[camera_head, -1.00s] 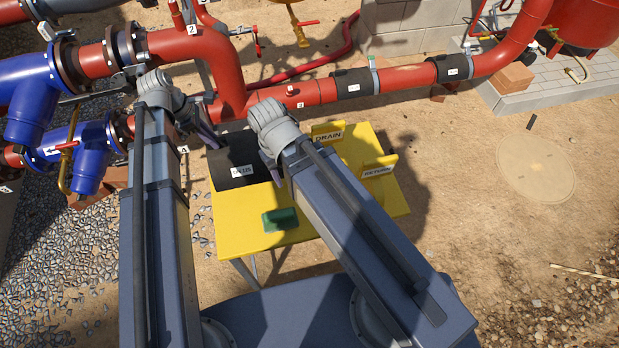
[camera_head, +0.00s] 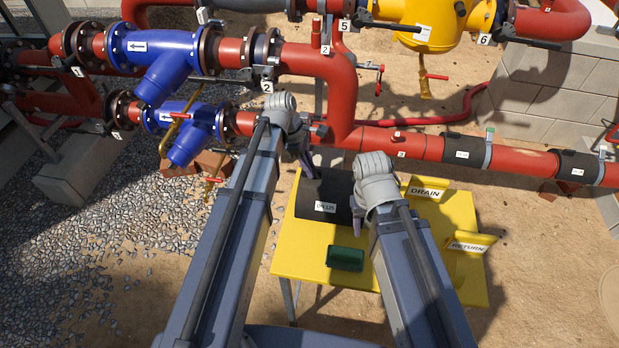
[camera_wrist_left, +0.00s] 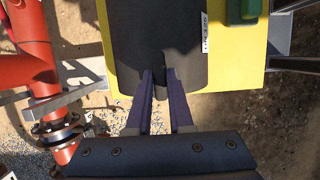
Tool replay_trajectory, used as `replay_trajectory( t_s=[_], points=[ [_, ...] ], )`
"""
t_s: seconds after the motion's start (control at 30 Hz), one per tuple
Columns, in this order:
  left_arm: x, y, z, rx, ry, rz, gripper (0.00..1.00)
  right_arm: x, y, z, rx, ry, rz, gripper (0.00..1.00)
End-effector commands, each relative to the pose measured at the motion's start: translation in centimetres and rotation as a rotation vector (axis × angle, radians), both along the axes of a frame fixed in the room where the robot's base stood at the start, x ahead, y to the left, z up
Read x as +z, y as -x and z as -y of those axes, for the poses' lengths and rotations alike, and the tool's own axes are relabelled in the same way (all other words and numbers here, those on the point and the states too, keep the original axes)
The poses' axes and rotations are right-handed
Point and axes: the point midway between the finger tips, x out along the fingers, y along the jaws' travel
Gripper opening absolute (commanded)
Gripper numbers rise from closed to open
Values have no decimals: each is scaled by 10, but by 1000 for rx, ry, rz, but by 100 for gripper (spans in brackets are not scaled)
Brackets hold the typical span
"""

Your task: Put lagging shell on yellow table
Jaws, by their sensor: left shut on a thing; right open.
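The lagging shell (camera_head: 328,195) is a dark half-round piece with a white label. It is at the far left part of the yellow table (camera_head: 360,268), over the tabletop; I cannot tell whether it rests on it. My left gripper (camera_head: 305,165) is at the shell's left end. In the left wrist view, its two purple fingers (camera_wrist_left: 160,78) are shut on the near edge of the dark shell (camera_wrist_left: 140,40). My right gripper (camera_head: 356,222) is open at the shell's right side, with its fingers partly hidden behind the wrist.
A green box (camera_head: 345,258) sits on the table's front. Yellow DRAIN (camera_head: 424,194) and RETURN (camera_head: 470,245) signs stand at its right. A red pipe (camera_head: 420,146) with dark lagging pieces (camera_head: 464,150) runs behind the table. Blue valves (camera_head: 165,48) stand at the left.

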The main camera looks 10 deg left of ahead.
Motion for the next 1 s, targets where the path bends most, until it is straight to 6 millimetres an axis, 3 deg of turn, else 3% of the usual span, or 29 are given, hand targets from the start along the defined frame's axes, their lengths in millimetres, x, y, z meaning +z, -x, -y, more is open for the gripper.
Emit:
replay_trajectory(
  t_s=[0.3, 0.7, 0.73, 1.0],
  points=[
    [-37, 0, 0, 0, 1, 0, 0, -37, 0, 0, 0, 0, 0, 50],
    [-39, 0, 0, 0, 1, 0, 0, -39, 0, 0, 0, 0, 0, 50],
    [-39, 0, 0, 0, 0, 0, 21, -39, 0, 0, 0, 0, 0, 50],
    [-38, 0, 0, 0, 0, 0, 49, -38, 0, 0, 0, 0, 0, 50]
  ],
)
